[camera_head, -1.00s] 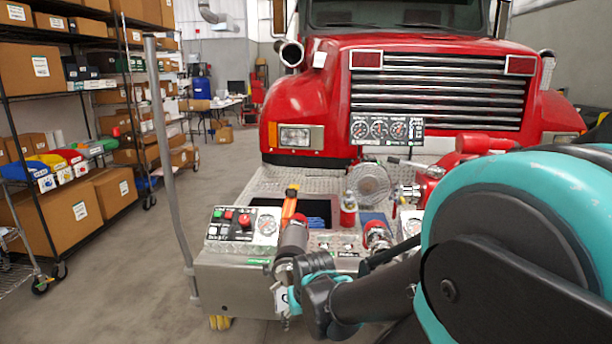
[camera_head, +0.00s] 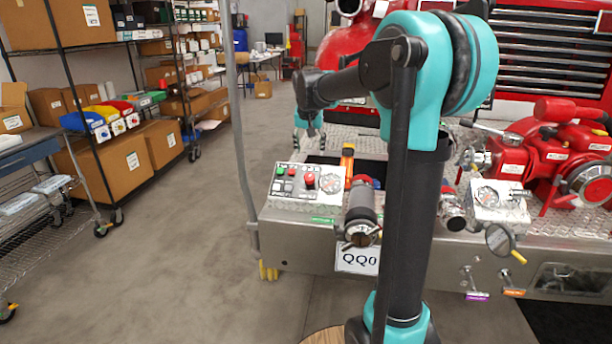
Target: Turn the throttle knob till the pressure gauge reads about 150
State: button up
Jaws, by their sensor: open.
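A metal control panel (camera_head: 283,204) sits on the left end of the truck's bumper. It carries green and red controls, including a red knob (camera_head: 309,180), and a round white gauge (camera_head: 331,183) on its right side. I cannot tell for sure which control is the throttle knob, and the gauge's needle is too small to read. My gripper (camera_head: 309,142) points down behind and above the panel, open and empty, touching no control. A second gauge box (camera_head: 488,197) stands to the right on the bumper.
A grey upright pole (camera_head: 238,130) stands left of the bumper. A dark capped pipe (camera_head: 361,215) and an orange-handled lever (camera_head: 347,160) are right of the panel. Red pump parts (camera_head: 560,150) fill the right. Shelves with boxes (camera_head: 130,160) line the left; the floor between is clear.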

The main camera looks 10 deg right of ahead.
jog(key=w, duration=0.1)
send_near(309, 176)
jog(key=x, duration=1)
jog(key=shift+f, duration=0.1)
jog(key=c, duration=1.2)
jog(key=shift+d+m, duration=0.1)
jog(key=shift+m, duration=0.9)
jog(key=o, duration=1.2)
